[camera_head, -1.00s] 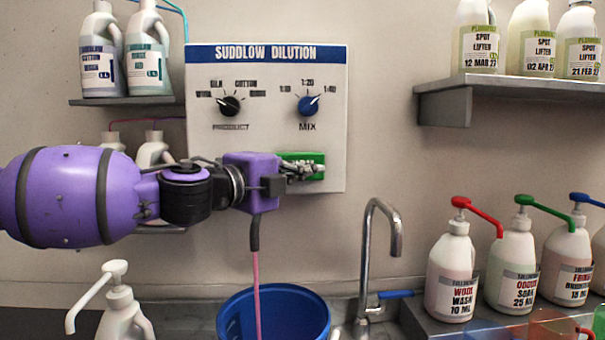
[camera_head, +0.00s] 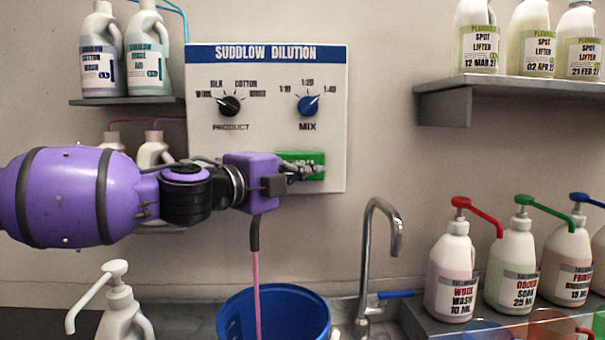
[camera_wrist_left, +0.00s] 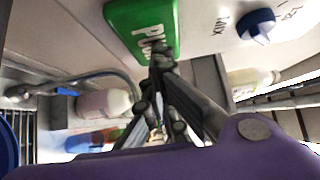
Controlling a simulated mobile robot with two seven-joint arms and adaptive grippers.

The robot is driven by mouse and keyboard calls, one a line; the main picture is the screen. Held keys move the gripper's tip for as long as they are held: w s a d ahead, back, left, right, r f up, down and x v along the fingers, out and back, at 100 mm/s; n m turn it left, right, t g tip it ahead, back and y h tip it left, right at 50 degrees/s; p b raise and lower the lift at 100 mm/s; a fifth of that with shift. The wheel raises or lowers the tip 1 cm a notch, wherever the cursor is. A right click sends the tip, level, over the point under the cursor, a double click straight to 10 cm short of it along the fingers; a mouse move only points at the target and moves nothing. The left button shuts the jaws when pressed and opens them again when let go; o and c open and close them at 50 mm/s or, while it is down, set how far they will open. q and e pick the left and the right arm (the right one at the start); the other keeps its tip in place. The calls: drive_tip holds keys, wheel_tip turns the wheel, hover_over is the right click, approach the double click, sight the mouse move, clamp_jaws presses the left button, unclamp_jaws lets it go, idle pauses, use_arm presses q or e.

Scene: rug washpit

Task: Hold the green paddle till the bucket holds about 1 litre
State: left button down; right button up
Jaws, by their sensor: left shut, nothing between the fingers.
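The green paddle (camera_head: 316,157) sits low on the right of the white dilution panel. My left gripper (camera_head: 306,172) is shut and empty, its fingertips against the paddle's face as far as I can tell. In the left wrist view the paddle (camera_wrist_left: 143,22) shows large, with the closed fingertips (camera_wrist_left: 160,58) at its lower edge. The blue bucket (camera_head: 233,320) stands below in the sink area. A pink stream (camera_head: 257,295) runs from a dark spout (camera_head: 254,234) down into it. The liquid level inside the bucket cannot be seen. My right gripper is not in view.
A steel tap (camera_head: 372,260) stands right of the bucket. Pump bottles (camera_head: 450,275) line the right ledge. A white pump bottle (camera_head: 122,310) stands at front left.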

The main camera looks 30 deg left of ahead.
use_arm(q)
drive_tip(key=shift+w+a+f, duration=0.15)
drive_tip(key=shift+a, duration=0.2)
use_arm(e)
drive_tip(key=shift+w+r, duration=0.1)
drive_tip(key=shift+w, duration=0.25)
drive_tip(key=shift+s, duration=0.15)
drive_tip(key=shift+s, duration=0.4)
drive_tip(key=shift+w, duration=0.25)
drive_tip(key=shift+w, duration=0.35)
